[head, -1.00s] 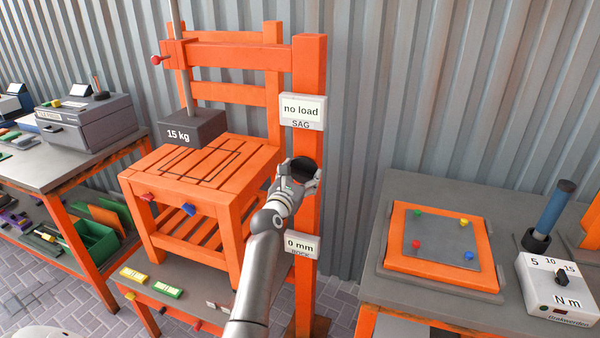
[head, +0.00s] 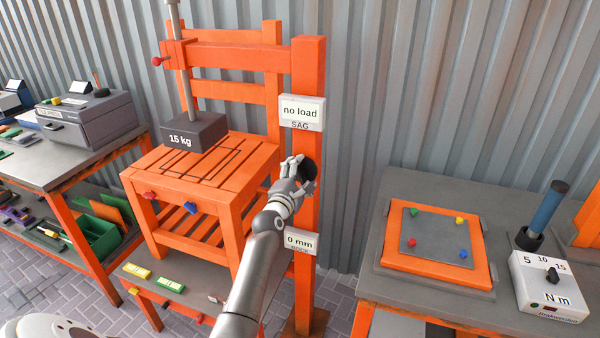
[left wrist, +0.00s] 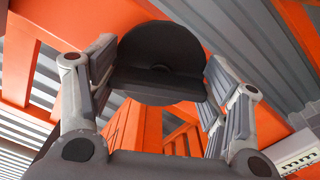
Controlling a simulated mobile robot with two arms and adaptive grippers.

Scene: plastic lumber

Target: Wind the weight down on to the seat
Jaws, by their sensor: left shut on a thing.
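The dark grey 15 kg weight (head: 195,133) hangs on a vertical rod (head: 186,75) over the slatted seat (head: 225,172) of the orange chair. It looks close above the seat; the gap itself is hard to judge. The SAG display (head: 301,111) reads "no load", and the lower display (head: 299,241) reads "0 mm". My left gripper (head: 298,172) is shut on a round black knob (head: 308,170) on the orange post. In the left wrist view the knob (left wrist: 160,55) sits between both fingers. My right gripper is out of view.
A bench at right holds an orange-framed panel (head: 437,272) with coloured pegs and a torque box (head: 548,288). A bench at left holds a grey case (head: 91,116). Yellow and green blocks lie on the platform below the chair. A corrugated wall stands behind.

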